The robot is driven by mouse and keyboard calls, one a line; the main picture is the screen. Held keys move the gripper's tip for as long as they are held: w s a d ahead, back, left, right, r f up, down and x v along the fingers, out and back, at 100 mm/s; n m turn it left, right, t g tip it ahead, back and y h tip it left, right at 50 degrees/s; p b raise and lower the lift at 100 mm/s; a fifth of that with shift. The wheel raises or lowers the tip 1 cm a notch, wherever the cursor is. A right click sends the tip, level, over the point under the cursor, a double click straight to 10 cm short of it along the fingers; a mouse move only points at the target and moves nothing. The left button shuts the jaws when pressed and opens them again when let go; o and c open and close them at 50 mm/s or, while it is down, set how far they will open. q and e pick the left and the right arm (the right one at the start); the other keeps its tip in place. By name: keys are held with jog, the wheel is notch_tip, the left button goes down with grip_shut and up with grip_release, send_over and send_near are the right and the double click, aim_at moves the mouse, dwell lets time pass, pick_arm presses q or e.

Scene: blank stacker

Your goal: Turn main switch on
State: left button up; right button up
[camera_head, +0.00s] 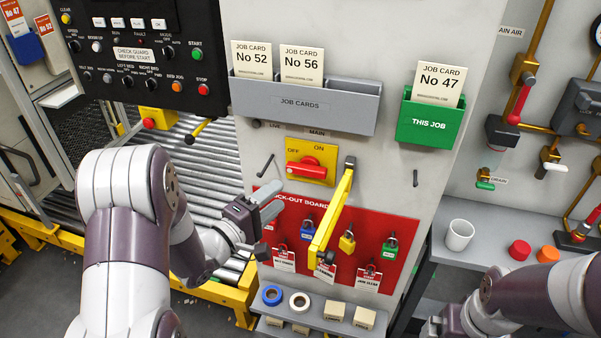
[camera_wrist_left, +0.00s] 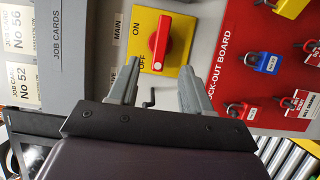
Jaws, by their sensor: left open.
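The main switch is a red handle (camera_head: 306,170) on a yellow plate (camera_head: 322,148), marked OFF at left and ON at right. The handle lies roughly level across the plate. In the left wrist view the red handle (camera_wrist_left: 160,44) appears upright, because that picture is turned. My left gripper (camera_head: 272,206) is open and empty, below and left of the switch. In the left wrist view its fingers (camera_wrist_left: 160,82) stand apart, short of the handle. My right gripper (camera_head: 436,326) is low at the right, partly cut off, and its jaws are not clear.
A yellow lever (camera_head: 334,215) sticks out right of the switch, in front of the red lock-out board (camera_head: 373,222) with several padlocks and tags. A grey job-card holder (camera_head: 330,112) is above the switch. A green holder (camera_head: 430,122) is at upper right. A small hook (camera_head: 266,164) is left of the plate.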

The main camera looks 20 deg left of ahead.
aim_at(304, 173)
pick_arm(q)
jog(key=x, duration=0.9)
jog(key=shift+a+f+p, duration=0.1)
jog(key=shift+p, duration=0.25)
jog(key=shift+w+f, duration=0.1)
jog(key=shift+w, duration=0.4)
jog(key=shift+s, duration=0.1)
grip_shut()
